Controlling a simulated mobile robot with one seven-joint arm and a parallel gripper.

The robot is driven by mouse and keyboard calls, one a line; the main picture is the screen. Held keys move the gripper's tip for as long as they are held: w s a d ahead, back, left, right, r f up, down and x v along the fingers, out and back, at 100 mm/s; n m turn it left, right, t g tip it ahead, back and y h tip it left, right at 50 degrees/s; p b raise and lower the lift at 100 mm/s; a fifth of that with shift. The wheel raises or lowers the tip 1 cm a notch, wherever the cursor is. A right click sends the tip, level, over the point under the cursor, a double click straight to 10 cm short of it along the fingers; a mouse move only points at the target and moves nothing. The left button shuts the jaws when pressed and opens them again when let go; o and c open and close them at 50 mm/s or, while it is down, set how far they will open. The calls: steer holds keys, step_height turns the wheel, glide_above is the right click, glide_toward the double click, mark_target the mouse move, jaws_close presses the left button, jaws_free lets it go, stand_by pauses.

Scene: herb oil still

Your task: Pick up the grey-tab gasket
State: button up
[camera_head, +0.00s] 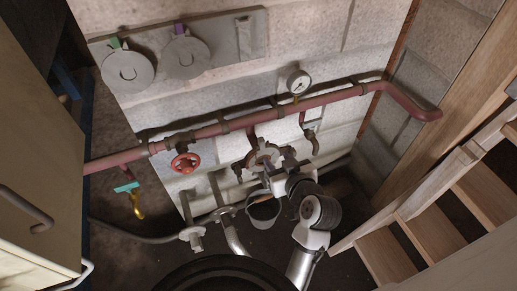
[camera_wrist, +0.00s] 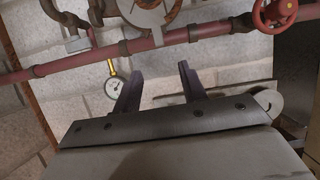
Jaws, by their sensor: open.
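I cannot make out a grey tab for certain. A round grey ring-like piece (camera_head: 263,152) sits at the pipework below the red pipe. Two grey gaskets hang on the wall rack, one with a green tab (camera_head: 128,72) and one with a purple tab (camera_head: 186,57). My gripper (camera_wrist: 158,84) is open, with nothing visible between its dark fingers. In the head view, my arm partly hides its fingers.
The wall rack (camera_head: 222,37) has a bare section at its right end. A red pipe (camera_head: 228,125) crosses the wall, with a gauge (camera_head: 299,83) above it and a red valve wheel (camera_head: 185,163) below. Wooden steps (camera_head: 432,212) stand right; a cream cabinet (camera_head: 35,150) stands left.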

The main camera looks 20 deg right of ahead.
mark_target(263, 142)
steer(key=p+x, duration=0.1)
steer(key=x, duration=0.6)
steer(key=shift+w, duration=0.3)
steer(key=p+x, duration=0.2)
steer(key=x, duration=0.2)
steer(key=shift+w+f, duration=0.1)
steer(key=shift+w, duration=0.25)
steer(key=shift+w+f, duration=0.25)
steer(key=shift+w, duration=0.05)
steer(key=shift+c, duration=0.3)
jaws_close()
